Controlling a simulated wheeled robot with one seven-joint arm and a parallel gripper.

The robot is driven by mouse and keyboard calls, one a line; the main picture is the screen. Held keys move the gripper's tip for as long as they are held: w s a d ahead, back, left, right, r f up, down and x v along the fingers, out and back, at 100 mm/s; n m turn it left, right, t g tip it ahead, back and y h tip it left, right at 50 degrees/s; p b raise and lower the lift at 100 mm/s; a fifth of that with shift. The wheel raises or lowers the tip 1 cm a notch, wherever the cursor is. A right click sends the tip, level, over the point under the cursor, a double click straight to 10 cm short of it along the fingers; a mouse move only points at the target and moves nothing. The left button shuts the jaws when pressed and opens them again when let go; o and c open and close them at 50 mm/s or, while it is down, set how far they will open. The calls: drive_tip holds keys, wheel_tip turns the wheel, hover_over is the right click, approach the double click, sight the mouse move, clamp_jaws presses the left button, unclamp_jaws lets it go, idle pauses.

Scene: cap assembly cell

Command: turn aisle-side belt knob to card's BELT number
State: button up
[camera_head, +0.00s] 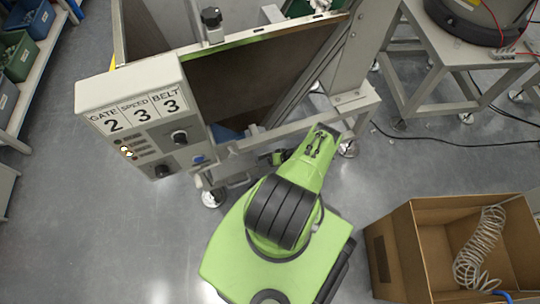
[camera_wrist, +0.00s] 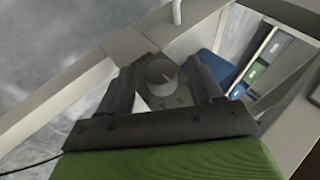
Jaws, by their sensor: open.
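The card (camera_head: 134,112) on the grey control box reads GATE 2, SPEED 3, BELT 3. In the wrist view a round grey knob (camera_wrist: 159,75) with a pale pointer line sits on a dark dial plate (camera_wrist: 169,101). The pointer leans toward the upper right in that picture; the plate's marks are too small to read. My gripper (camera_wrist: 163,76) is open, with one dark finger on each side of the knob. I cannot tell whether either finger touches it. In the head view my green arm reaches to the frame's near side, and the knob there is not clearly visible.
A cardboard box (camera_head: 408,240) with a coiled hose is at lower right. A grey stand (camera_head: 440,75) is at upper right.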

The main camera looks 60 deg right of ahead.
drive_tip(key=p+v, duration=0.5)
drive_tip(key=v, duration=1)
drive_tip(key=shift+s+r+p, duration=0.15)
drive_tip(key=shift+r+p, duration=0.15)
